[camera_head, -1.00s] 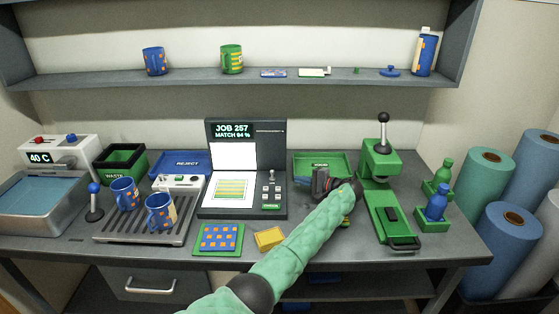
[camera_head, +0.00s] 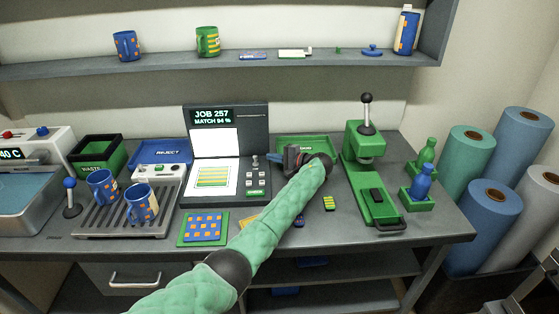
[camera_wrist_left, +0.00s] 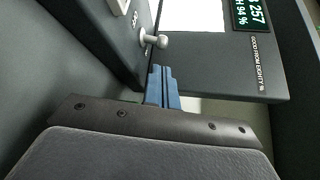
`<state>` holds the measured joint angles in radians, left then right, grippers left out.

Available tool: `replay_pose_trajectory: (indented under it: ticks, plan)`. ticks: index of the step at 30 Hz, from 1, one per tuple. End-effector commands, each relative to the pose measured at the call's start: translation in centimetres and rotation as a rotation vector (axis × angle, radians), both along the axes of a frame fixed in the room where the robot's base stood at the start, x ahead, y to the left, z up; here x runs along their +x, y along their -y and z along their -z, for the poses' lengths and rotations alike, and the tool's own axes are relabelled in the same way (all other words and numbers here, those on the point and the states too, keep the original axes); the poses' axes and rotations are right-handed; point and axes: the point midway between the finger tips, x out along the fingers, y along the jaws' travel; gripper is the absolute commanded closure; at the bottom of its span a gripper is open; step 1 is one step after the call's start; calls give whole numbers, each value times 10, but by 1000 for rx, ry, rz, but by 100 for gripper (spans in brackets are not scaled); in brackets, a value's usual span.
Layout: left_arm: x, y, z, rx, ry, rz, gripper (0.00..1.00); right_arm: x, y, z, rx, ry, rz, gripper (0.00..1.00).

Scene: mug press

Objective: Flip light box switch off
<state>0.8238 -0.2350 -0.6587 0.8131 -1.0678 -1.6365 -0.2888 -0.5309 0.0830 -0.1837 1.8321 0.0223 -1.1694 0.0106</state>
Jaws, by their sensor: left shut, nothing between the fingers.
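The light box (camera_head: 218,117) is a dark grey unit with an upright back and a flat base. Its white panel (camera_head: 213,143) is lit, with "JOB 257, MATCH 94 %" above it. A small pale toggle switch (camera_head: 255,160) stands on the right of its base. The switch lever (camera_wrist_left: 153,40) also shows close up in the left wrist view. My left gripper (camera_head: 271,157) is shut and empty, its blue fingertips just right of the switch. In the left wrist view the fingertips (camera_wrist_left: 160,70) point at the lever with a small apparent gap. My right gripper is out of view.
A green tray (camera_head: 308,140) lies behind my left gripper, and a green press (camera_head: 366,170) stands to its right. Blue mugs (camera_head: 141,204) sit on a slatted rack at left. A green mat with a blue patterned sheet (camera_head: 204,227) lies in front of the light box.

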Motion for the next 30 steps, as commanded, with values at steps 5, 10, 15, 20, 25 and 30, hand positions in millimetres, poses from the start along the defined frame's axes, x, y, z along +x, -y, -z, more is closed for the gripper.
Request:
replay_pose_trajectory:
  ticks: [5, 10, 15, 20, 25, 30]
  plan:
    - [15, -24, 7, 1, -1, -1, 100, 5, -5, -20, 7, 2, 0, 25]
    - [24, -37, 9, 0, 0, 1, 100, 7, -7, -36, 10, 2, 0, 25]
    - [28, -43, 9, 0, 1, 1, 100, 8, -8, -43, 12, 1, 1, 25]
    - [28, -43, 9, 0, 0, 1, 100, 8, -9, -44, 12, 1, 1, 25]
    - [28, -43, 9, 0, 0, 1, 100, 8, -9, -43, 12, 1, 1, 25]
    - [30, -43, 10, 0, 0, 1, 100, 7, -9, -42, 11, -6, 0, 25]
